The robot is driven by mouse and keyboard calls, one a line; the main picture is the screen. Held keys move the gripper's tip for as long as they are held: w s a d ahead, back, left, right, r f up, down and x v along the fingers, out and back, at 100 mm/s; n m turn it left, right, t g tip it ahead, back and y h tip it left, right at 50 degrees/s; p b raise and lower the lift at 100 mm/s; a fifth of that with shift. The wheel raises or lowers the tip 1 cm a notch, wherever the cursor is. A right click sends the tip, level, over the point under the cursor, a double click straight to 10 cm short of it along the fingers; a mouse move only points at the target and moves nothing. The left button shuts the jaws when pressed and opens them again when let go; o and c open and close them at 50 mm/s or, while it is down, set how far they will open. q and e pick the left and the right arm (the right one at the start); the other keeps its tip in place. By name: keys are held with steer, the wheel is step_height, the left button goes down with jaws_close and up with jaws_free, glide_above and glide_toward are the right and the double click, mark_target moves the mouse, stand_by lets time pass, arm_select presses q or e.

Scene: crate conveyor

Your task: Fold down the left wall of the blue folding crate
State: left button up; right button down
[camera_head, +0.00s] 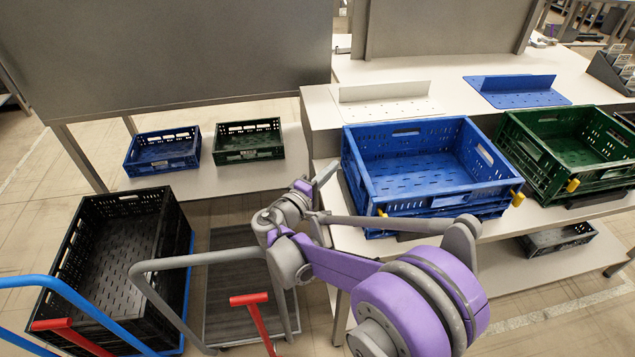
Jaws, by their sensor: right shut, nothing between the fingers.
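The blue folding crate (480,196) stands on the white table at right of centre. Its left wall (356,168) is upright, and the other walls also stand. Yellow latches show at its front corners, one at the left (382,212) and one at the right (517,198). My right gripper (328,173) is shut and empty just outside the left wall, near its middle; I cannot tell whether it touches the wall. My right arm hides part of the table below the crate's left front. My left gripper is not in view.
A green crate (540,172) stands close to the right of the blue one. A small blue crate (160,165) and a dark green crate (250,153) sit on the left shelf. Black crate (75,240) and trolley (225,255) are front left.

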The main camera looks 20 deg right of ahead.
mark_target(356, 163)
steer(key=d, duration=0.2)
steer(key=s+d, duration=0.1)
steer(key=shift+d, duration=0.4)
steer(key=shift+r, duration=0.1)
steer(key=shift+s+d+r+m+g+y+p, duration=0.2)
steer(key=shift+d+m+y+p, duration=0.1)
steer(key=shift+d+p, duration=0.2)
steer(key=shift+s+d+r+m+g+y+p, duration=0.1)
steer(key=shift+d+r+m+y+p, duration=0.15)
steer(key=shift+d+p, duration=0.2)
steer(key=shift+s+d+f+m+g+y+p, duration=0.15)
steer(key=shift+s+d+f+m+y+p, duration=0.35)
steer(key=shift+d+m+y, duration=0.8)
steer(key=shift+s+d+f+m+g+y+p, duration=0.1)
steer(key=shift+s+d+f+m+y+p, duration=0.45)
steer(key=shift+d, duration=1.4)
steer(key=shift+s+d+f+m+g+y+p, duration=0.15)
steer(key=shift+d+f+m+y+p, duration=0.5)
steer(key=shift+d+y, duration=0.85)
steer(key=shift+d+f, duration=0.1)
steer(key=shift+f, duration=0.05)
